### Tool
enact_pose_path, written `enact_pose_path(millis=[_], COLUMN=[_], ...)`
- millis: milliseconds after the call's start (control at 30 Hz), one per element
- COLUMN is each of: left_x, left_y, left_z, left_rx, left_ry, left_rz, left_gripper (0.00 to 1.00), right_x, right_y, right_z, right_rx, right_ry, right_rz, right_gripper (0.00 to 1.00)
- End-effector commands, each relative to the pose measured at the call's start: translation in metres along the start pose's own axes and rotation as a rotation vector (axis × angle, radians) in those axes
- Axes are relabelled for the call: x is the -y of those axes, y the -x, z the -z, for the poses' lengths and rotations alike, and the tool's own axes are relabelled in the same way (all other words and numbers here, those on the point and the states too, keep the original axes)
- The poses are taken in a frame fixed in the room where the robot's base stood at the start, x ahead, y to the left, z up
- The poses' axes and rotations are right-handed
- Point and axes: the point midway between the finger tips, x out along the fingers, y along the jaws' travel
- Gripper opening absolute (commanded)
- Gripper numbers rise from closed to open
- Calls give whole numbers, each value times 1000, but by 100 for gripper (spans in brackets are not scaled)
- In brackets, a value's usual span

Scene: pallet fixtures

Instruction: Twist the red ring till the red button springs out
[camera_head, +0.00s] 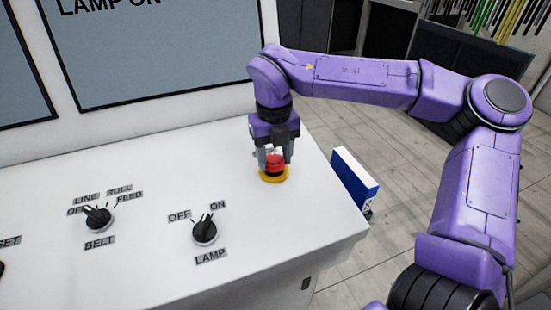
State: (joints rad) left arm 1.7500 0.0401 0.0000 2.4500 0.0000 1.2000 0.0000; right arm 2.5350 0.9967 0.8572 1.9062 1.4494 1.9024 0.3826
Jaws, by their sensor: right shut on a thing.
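The red button (273,161) stands on a yellow base plate (272,179) near the right edge of the white console top. My right gripper (274,158) points down over it with a finger on either side, shut on the red ring of the button. The fingers and gripper body hide much of the ring and the button's top, so I cannot tell whether the button is in or out. My left gripper is not in view.
The white console (150,175) carries a black belt knob (99,219) and a black lamp knob (205,232) to the left. A blue and white box (354,180) is at the console's right side. A screen (165,45) reading "LAMP ON" stands behind.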

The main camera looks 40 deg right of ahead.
Motion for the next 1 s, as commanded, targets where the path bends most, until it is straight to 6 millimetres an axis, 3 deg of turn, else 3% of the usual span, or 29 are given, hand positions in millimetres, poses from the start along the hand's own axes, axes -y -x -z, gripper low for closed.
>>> enact_pose_path(millis=[400, 1000], left_x=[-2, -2], left_y=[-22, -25], left_z=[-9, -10], left_rx=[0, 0], left_ry=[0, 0], left_rz=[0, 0], left_gripper=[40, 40], right_x=[-1, -1], right_y=[-1, 0], right_z=[-1, 0], right_rx=[4, -1], right_ry=[-229, -279], right_rz=[-1, 1], right_gripper=[21, 21])
